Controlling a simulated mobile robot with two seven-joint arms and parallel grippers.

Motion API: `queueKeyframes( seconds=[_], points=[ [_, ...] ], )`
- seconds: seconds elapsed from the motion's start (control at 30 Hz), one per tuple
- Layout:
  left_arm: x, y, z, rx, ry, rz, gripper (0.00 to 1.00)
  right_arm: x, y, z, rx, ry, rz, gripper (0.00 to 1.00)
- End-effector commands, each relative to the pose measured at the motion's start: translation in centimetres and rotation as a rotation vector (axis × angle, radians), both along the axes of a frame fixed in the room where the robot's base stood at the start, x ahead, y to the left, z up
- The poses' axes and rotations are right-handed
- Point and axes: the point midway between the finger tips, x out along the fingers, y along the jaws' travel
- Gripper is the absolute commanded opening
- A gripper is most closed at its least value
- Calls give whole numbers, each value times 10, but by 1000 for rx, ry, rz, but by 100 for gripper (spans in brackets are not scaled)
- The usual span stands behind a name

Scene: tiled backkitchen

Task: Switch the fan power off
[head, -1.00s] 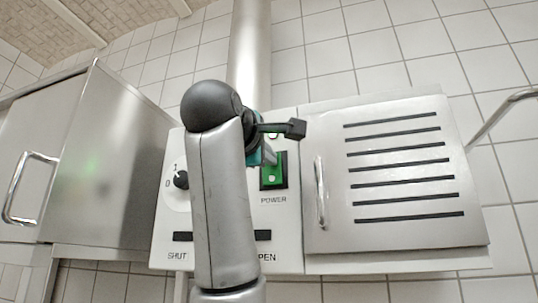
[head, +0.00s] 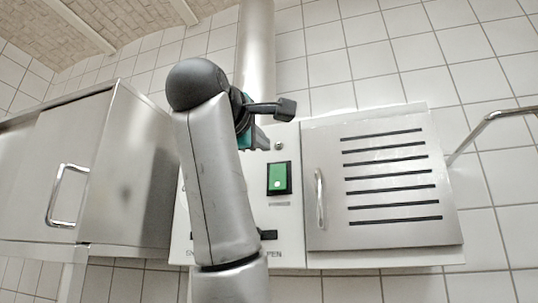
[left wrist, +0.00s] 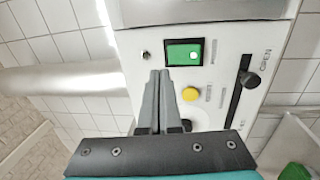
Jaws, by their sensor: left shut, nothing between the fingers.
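The fan power switch (head: 279,178) is a green rocker with a pale dot in a black frame. It sits on the white control panel (head: 290,225), left of the slatted door. It also shows in the left wrist view (left wrist: 184,53). My left gripper (head: 265,143) is up and left of the switch in the head view, with its fingers partly hidden by the wrist. In the left wrist view its closed fingertips (left wrist: 160,74) are empty and appear just beside the switch's frame. Contact cannot be judged. My right gripper is not in view.
A yellow button (left wrist: 191,94) and a black slider slot (left wrist: 236,100) are on the same panel. The slatted metal door (head: 390,190) has a vertical handle (head: 320,198). A steel cabinet (head: 125,170) stands left and a round pipe (head: 256,50) rises above.

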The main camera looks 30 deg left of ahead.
Motion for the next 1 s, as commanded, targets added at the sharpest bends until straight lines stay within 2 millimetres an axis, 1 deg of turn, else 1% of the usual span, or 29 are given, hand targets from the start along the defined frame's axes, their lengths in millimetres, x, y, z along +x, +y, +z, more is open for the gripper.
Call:
queueKeyframes(
  seconds=[0.03,0.07,0.13,0.23,0.3,0.33,0.47,0.6,0.7,1.0],
  points=[
    [-11,-3,-3,-2,-1,0,0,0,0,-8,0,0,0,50],
    [-17,-4,-1,-1,-2,-1,0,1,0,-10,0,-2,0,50],
    [-30,-7,1,-1,-1,-1,0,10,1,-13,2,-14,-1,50],
    [-43,-10,3,0,0,0,0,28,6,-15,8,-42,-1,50],
    [-49,-12,4,0,2,0,0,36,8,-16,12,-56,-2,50],
    [-51,-12,4,0,1,0,0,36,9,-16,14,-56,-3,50],
    [-55,-13,5,-1,4,0,0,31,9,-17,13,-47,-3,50],
    [-55,-13,5,-1,5,0,0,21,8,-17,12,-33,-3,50],
    [-55,-13,5,-1,4,0,0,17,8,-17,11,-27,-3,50],
    [-55,-13,5,-1,4,0,0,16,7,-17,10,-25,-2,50]
  ],
)
